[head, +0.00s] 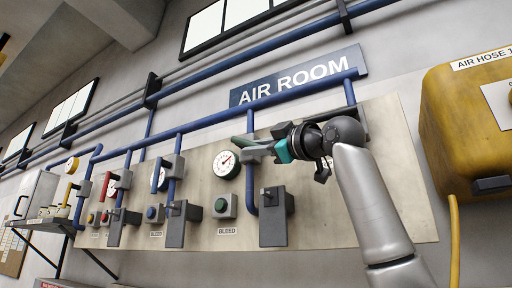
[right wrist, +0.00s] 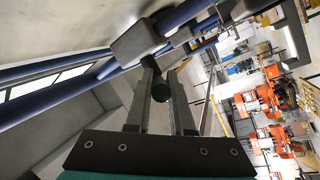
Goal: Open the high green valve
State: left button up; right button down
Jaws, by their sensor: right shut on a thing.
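The high green valve sits on the rightmost vertical blue pipe under the AIR ROOM sign. Its green lever (head: 240,141) shows just left of my gripper, roughly level with it. My right gripper (head: 262,147) comes in from the right and is shut on this lever. In the right wrist view, the dark green round end of the lever (right wrist: 161,91) lies between my two fingers (right wrist: 166,92). The grey valve body (right wrist: 138,44) shows just beyond the fingertips. My left gripper is out of view.
A round gauge (head: 226,164) is just below left of the lever. Red and blue valves stand farther left. A yellow tank (head: 465,125) is at the right.

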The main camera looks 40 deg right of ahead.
dwell(0.7)
jog(key=t+b, duration=0.1)
jog(key=f+m+t+h+b, duration=0.1)
jog(key=b, duration=0.1)
jog(key=w+m+t+b, duration=0.1)
jog(key=t+b, duration=0.1)
jog(key=shift+w+a+f, duration=0.1)
jog(key=shift+a+f, duration=0.2)
jog(key=shift+f, duration=0.05)
jog(key=c, duration=0.8)
grip_release()
